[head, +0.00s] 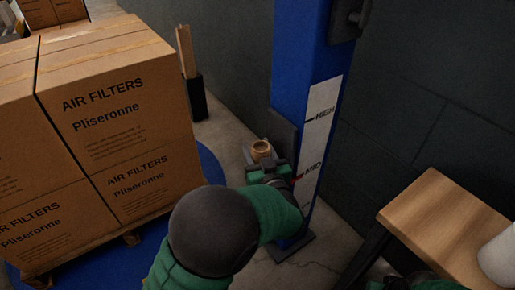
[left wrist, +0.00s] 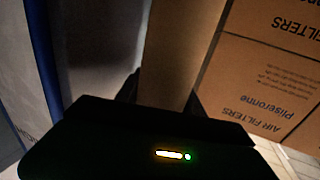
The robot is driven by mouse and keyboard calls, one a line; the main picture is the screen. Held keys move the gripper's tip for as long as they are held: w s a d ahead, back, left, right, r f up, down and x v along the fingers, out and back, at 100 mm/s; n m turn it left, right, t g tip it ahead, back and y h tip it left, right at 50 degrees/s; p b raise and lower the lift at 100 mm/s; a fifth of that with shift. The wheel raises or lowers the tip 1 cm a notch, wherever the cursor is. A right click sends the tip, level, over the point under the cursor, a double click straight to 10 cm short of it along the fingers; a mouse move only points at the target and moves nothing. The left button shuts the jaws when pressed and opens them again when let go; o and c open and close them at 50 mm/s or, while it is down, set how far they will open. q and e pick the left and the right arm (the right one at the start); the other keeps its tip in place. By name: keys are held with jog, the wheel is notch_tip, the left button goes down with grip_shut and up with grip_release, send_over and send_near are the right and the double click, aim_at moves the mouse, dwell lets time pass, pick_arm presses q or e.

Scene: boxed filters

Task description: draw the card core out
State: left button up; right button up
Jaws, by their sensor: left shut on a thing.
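The card core (head: 261,149) is a brown tube, seen nearly end-on with its open top ring beside the blue mast (head: 297,75). My left gripper (head: 262,162) is shut on it. In the left wrist view the card core (left wrist: 174,50) rises as a plain brown column from between dark fingers, whose tips are hard to make out. The core's lower end is hidden by my gripper. I cannot tell whether it is still seated on anything below.
Boxes of air filters (head: 115,110) stand stacked on a pallet over a blue turntable (head: 212,168) at left. A wooden table (head: 440,222) with a white roll (head: 499,258) is at right. A black bin (head: 194,98) holding brown pieces stands behind.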

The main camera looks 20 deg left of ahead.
pick_arm(q)
jog(key=shift+d, duration=0.15)
jog(key=c, duration=0.4)
notch_tip(320, 180, up, 8)
jog(key=p, duration=0.8)
jog(key=shift+f, duration=0.2)
dwell(0.5)
jog(key=shift+w+r, duration=0.15)
jog(key=shift+r, duration=0.05)
jog(key=shift+w+d+r+p, duration=0.1)
jog(key=shift+w+r+p, duration=0.15)
jog(key=shift+p, duration=0.6)
jog(key=shift+r, duration=0.15)
